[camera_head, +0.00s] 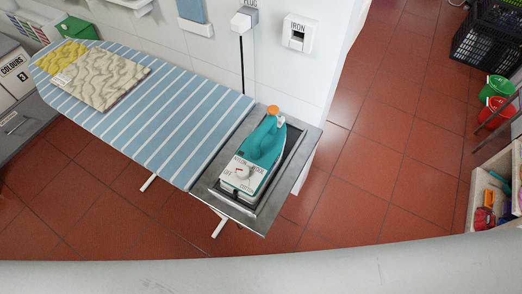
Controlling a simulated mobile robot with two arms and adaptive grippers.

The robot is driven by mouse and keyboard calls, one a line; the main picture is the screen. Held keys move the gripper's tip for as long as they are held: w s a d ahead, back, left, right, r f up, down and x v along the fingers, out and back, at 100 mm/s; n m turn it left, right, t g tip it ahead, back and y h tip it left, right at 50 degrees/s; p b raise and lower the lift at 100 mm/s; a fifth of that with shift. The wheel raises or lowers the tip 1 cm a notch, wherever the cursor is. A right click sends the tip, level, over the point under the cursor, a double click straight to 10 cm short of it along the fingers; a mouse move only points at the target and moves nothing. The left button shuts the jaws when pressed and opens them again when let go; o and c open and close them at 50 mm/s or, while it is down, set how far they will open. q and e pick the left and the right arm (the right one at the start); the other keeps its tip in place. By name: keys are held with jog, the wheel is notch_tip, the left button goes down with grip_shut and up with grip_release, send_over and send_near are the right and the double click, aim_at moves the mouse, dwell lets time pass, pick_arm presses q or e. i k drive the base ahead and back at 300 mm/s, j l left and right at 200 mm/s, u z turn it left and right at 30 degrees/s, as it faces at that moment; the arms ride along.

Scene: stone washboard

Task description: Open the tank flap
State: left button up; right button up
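A teal and white steam iron (262,150) rests on the dark metal tray (246,216) at the right end of the ironing board. Its dial, with the word OFF beside it, faces the near side. A small orange piece (274,111), which looks like the tank flap, sits at the iron's far end. It is too small to tell whether it stands open or shut. Neither of my grippers is in view.
The blue striped ironing board (170,115) reaches left, with a folded patterned cloth (102,80) on it. A white wall with an IRON box (298,34) and a plug box (244,20) stands behind. Red tiled floor (390,130) is clear at right; shelves, crates and buckets line the right edge.

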aim_at(281, 121)
jog(key=l+u, duration=0.25)
jog(key=l, duration=0.2)
jog(key=k+l+u, duration=0.2)
jog(key=l, duration=0.2)
jog(key=l+u, duration=0.25)
jog(key=l, duration=0.15)
